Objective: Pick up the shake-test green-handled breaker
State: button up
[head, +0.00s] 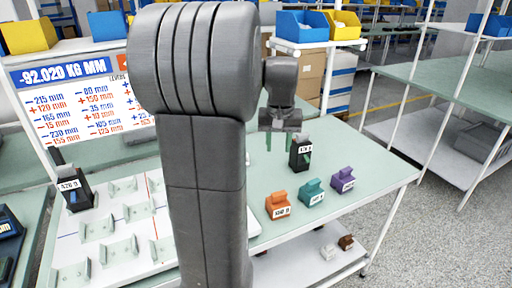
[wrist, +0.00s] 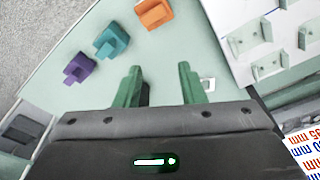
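A black breaker (head: 300,158) with a white label stands upright on the pale green table in the head view; a little green shows near its top, but its handle is too small to make out. My gripper (head: 283,141) hangs beside it, a little to its left in the picture, with its green fingers pointing down. I cannot make out the black breaker in the wrist view. A second black labelled breaker (head: 75,190) stands at the left of the white rack board.
Orange (head: 278,205), teal (head: 311,193) and purple (head: 343,180) labelled blocks stand in front of the black breaker. The white board (head: 155,228) carries several empty holders. A sign (head: 85,105) stands behind it. My arm hides the table's middle.

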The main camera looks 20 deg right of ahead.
aim_at(301, 148)
jog(key=i+l+u, duration=0.1)
jog(key=l+u, duration=0.35)
jog(key=l, duration=0.6)
jog(key=k+l+u, duration=0.1)
jog(key=l+u, duration=0.3)
jog(key=l, duration=0.65)
